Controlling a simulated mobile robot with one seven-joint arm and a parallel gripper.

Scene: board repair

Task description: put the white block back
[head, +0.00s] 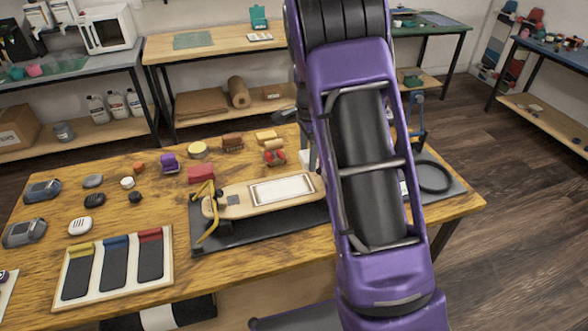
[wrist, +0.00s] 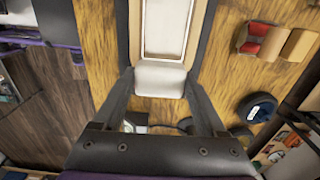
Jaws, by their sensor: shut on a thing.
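The wooden skateboard deck (head: 236,201) lies on a dark mat, with a pale framed rectangle (head: 283,189) on its top. The deck also shows at the top of the wrist view (wrist: 135,30). My gripper (wrist: 160,82) is shut on the white block (wrist: 160,76), which sits between the two fingertips just beyond the deck's end in the picture. In the head view the block (head: 304,157) is a small white patch beside my arm, which hides most of the gripper. I cannot tell whether the block touches anything below.
A yellow clamp-like tool (head: 209,222) stands at the deck's left end. A tray with three dark strips (head: 168,280) lies front left. Red and tan blocks (head: 274,156) stand behind the deck. A black ring (head: 434,177) lies on a grey mat at right.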

